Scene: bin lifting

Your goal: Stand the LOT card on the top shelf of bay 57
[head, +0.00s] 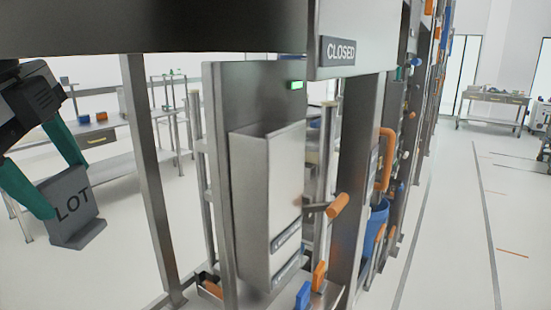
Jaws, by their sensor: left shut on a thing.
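The LOT card (78,222) is a dark grey plate with a foot along its bottom edge, at the left of the head view. My left gripper (60,185) has teal fingers and is shut on the card. It holds the card slightly tilted, left of the steel rack, with the lettering facing me. A broad dark steel panel (150,28) crosses the top of the view. I cannot tell whether it belongs to the top shelf of bay 57, as no bay number is readable. My right gripper is not in view.
A rack post (150,180) stands right of the card. Beyond it is a tall grey metal bin (268,190). Orange handles (386,158) and a blue bin (376,225) line the rack. A workbench (95,140) stands behind; the right aisle floor is clear.

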